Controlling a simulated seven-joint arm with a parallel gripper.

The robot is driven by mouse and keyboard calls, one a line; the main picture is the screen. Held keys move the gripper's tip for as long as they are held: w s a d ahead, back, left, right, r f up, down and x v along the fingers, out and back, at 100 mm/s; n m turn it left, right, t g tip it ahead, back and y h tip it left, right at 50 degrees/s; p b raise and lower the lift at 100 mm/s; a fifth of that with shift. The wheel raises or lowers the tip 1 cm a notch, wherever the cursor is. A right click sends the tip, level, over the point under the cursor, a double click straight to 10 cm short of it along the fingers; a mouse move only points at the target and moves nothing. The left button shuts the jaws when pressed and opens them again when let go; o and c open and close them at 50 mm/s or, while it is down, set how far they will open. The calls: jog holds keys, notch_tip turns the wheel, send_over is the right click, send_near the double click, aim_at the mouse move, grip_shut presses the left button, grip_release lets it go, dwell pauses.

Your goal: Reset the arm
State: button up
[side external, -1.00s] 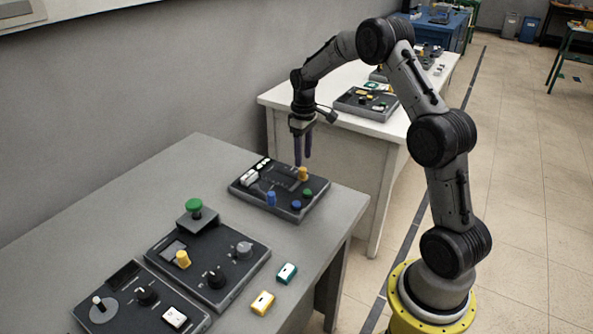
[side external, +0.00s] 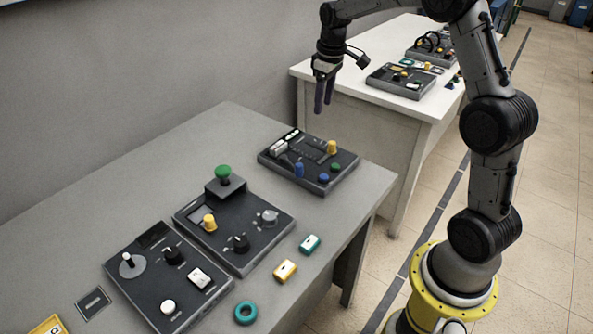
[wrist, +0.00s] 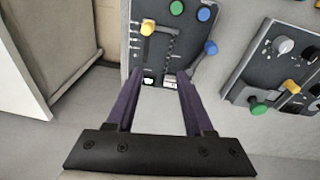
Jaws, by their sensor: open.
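My gripper (side external: 324,108) hangs with its two purple fingers pointing down, in the air above the dark far panel (side external: 272,161). The fingers are apart, with nothing between them. The panel carries a yellow knob (side external: 332,147), blue knobs, a green button (side external: 337,167) and white switches. In the wrist view my gripper (wrist: 160,74) shows open, with the panel (wrist: 192,48) beyond its fingertips. The yellow knob (wrist: 148,27) is upper left of the fingertips there, and a blue knob (wrist: 210,47) is to the right.
On the grey table (side external: 140,165) stand a middle panel with a green button (side external: 223,172) and a nearer panel (side external: 150,287). Loose yellow (side external: 285,271) and teal (side external: 310,244) blocks and a teal ring (side external: 246,312) lie near its edge. A white table (side external: 375,112) holds more panels.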

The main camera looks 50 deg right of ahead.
jog(key=s+a+r+n+t, duration=0.1)
jog(key=s+a+r+t, duration=0.2)
jog(key=s+a+r, duration=0.95)
jog(key=s+a+f+m, duration=0.1)
jog(key=s+a+f, duration=0.1)
jog(key=s, duration=0.6)
jog(key=s+a+f+m+t, duration=0.1)
jog(key=s+a+f, duration=0.2)
jog(key=s, duration=0.4)
jog(key=shift+s+a+f+y, duration=0.3)
jog(key=shift+s+f, duration=0.05)
jog(key=shift+f, duration=0.2)
dwell(3.9)
